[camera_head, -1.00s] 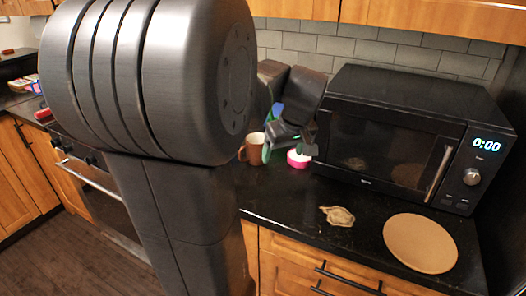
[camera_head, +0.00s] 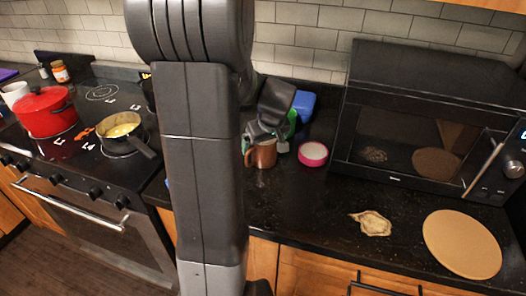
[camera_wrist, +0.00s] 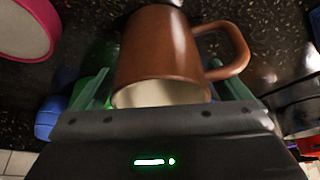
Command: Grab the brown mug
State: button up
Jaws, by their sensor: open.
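The brown mug (camera_head: 265,154) stands on the black counter, left of the microwave, with its handle on the left in the head view. In the wrist view the mug (camera_wrist: 160,45) is large, its pale open rim toward my gripper and its handle to the right. My gripper (camera_head: 264,135) is at the mug's top from behind. Its greenish fingers (camera_wrist: 166,88) are open, one on each side of the mug near the rim. I cannot tell whether either finger touches it. Part of the mug's rim is hidden by the gripper in the head view.
A pink-sided round container (camera_head: 313,153) stands just right of the mug, and a blue object (camera_head: 302,104) is behind. The microwave (camera_head: 420,125) is on the right. A flat brown disc (camera_head: 462,244) lies in front. The stove holds a red pot (camera_head: 46,112) and a pan (camera_head: 121,131).

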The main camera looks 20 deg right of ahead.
jog(key=shift+w+f, duration=0.1)
jog(key=shift+f, duration=0.1)
jog(key=c, duration=1.3)
jog(key=shift+o, duration=0.2)
jog(key=shift+r, duration=0.1)
